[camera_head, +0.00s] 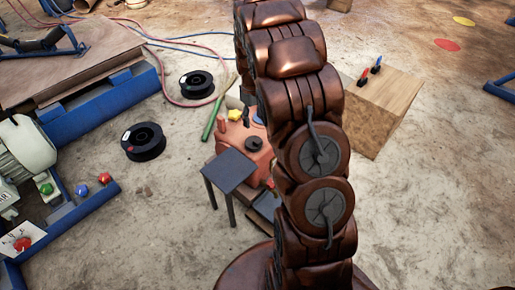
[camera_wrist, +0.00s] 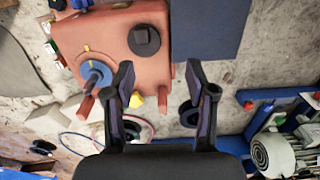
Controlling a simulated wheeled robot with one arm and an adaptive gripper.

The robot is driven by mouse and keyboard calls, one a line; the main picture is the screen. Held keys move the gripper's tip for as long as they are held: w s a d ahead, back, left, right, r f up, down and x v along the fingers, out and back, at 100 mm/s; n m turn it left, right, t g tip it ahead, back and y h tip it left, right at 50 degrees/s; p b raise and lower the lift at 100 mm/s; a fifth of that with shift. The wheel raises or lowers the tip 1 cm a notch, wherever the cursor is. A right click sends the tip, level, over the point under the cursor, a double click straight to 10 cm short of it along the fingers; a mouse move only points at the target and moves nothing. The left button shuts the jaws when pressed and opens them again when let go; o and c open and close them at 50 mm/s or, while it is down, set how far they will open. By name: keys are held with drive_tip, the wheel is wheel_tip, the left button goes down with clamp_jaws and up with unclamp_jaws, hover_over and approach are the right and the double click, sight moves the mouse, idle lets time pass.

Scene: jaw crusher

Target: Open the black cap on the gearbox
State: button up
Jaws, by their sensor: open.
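The orange-red gearbox (camera_head: 258,157) stands on the floor left of my arm in the head view; it fills the upper left of the wrist view (camera_wrist: 115,28). Its black cap (camera_wrist: 145,40) is a dark knob on the housing, and it also shows in the head view (camera_head: 255,143). The cap sits on the gearbox. My gripper (camera_wrist: 160,70) is open and empty in the wrist view. The cap shows just above and left of the gap between the fingertips, with no visible contact. In the head view my arm hides most of the gripper.
A dark grey table-like plate (camera_head: 230,169) stands close beside the gearbox. A blue disc (camera_wrist: 96,75) and a yellow piece (camera_wrist: 137,98) are by the gearbox. A wooden box (camera_head: 384,110) stands right of my arm. Black spools (camera_head: 143,141) and hoses lie left; the right floor is mostly clear.

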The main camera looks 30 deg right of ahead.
drive_tip(key=b, duration=0.3)
hover_over(258, 141)
wheel_tip(258, 141, down, 8)
drive_tip(key=shift+w+f, duration=0.15)
drive_tip(key=shift+f, duration=0.05)
drive_tip(key=shift+f+b, duration=0.8)
drive_tip(key=shift+f, duration=2.95)
drive_tip(key=shift+c, duration=0.2)
clamp_jaws()
